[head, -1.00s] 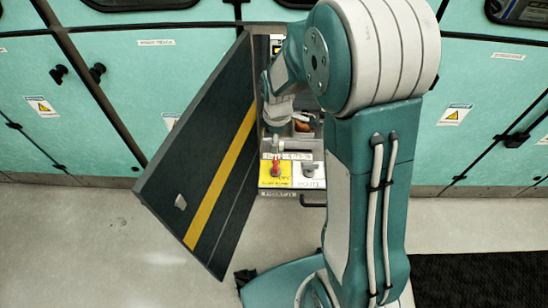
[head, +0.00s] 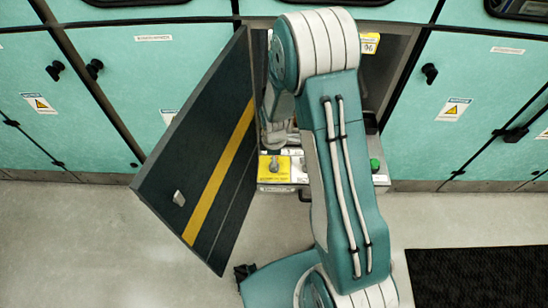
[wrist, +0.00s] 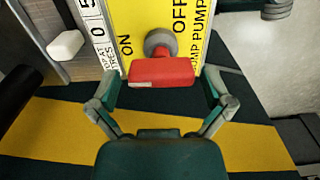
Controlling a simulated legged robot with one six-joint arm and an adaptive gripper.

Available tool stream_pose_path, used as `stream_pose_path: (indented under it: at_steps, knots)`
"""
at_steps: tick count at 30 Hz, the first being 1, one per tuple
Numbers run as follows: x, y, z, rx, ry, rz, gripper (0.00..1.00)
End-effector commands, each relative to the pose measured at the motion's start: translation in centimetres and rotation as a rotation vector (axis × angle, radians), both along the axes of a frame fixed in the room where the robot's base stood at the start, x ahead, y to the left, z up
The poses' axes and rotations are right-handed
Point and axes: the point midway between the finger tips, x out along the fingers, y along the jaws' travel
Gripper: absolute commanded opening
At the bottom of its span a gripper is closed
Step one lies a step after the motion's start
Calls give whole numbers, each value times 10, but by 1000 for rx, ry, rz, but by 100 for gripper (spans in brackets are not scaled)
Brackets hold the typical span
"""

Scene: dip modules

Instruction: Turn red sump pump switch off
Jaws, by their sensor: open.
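The red switch handle (wrist: 162,72) shows in the wrist view at the lower edge of a yellow panel (wrist: 148,14), joined to a round grey hub (wrist: 160,42). "ON" is printed left of the hub, "OFF" right of it, with "PUMP PUMP"-like lettering partly cut off. My gripper (wrist: 160,84) is open, with one finger on each side of the red handle and gaps between. Whether either finger touches it is unclear. In the head view the yellow panel (head: 268,176) shows low in the cabinet opening. My gripper there is mostly hidden by my arm.
An open dark cabinet door (head: 205,165) with a yellow stripe stands close left of my arm. A white knob (wrist: 66,45) sits left of the panel in the wrist view. A green knob (head: 375,165) is right of my arm. Bare floor lies in front.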

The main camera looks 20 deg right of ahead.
Motion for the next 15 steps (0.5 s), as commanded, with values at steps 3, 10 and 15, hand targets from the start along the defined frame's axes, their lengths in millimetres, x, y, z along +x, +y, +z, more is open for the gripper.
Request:
stream_pose_path:
  at_steps: [3,10,15]
  knots:
    - [0,0,-2,0,0,0,100]
    - [0,0,-2,0,0,0,69]
    - [0,0,-2,0,0,0,32]
